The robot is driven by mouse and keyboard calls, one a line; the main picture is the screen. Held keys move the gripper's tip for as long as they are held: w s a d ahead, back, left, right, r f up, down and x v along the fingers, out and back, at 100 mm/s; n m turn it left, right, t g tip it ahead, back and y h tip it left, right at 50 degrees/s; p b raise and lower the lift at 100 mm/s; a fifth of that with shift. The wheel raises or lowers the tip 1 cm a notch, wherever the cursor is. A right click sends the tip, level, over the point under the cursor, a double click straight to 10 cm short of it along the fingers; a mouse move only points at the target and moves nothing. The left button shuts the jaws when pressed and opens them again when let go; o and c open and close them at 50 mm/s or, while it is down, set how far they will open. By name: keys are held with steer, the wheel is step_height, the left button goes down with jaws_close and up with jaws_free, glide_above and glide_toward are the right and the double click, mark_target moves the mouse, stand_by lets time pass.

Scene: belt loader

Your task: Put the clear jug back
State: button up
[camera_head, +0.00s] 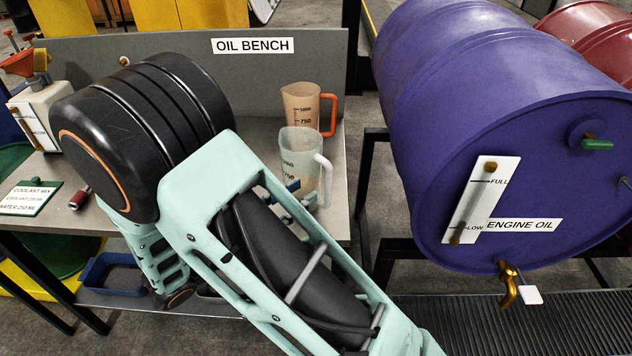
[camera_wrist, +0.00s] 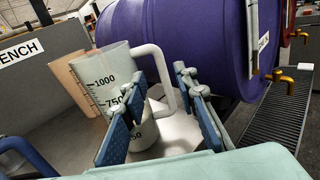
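The clear jug (camera_head: 300,148) stands upright on the grey bench, near its right end, with its white handle toward the right. It fills the left middle of the wrist view (camera_wrist: 112,78), with dark volume marks on its side. My gripper (camera_wrist: 160,72) is open. Its two blue fingers are apart, one in front of the jug's body and one to the right of the handle, and the handle shows between them. In the head view my gripper (camera_head: 302,193) is at the jug's lower part, partly hidden by my arm. Whether a finger touches the jug cannot be told.
An orange-handled jug (camera_head: 301,106) stands just behind the clear jug. The bench's back panel (camera_head: 180,48) reads OIL BENCH. A purple engine oil drum (camera_head: 500,130) with a brass tap (camera_head: 508,284) lies to the right over a grating. A coolant card (camera_head: 28,198) lies on the left.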

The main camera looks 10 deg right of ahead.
steer(key=v, duration=0.3)
steer(key=shift+d, duration=0.1)
stand_by(0.3)
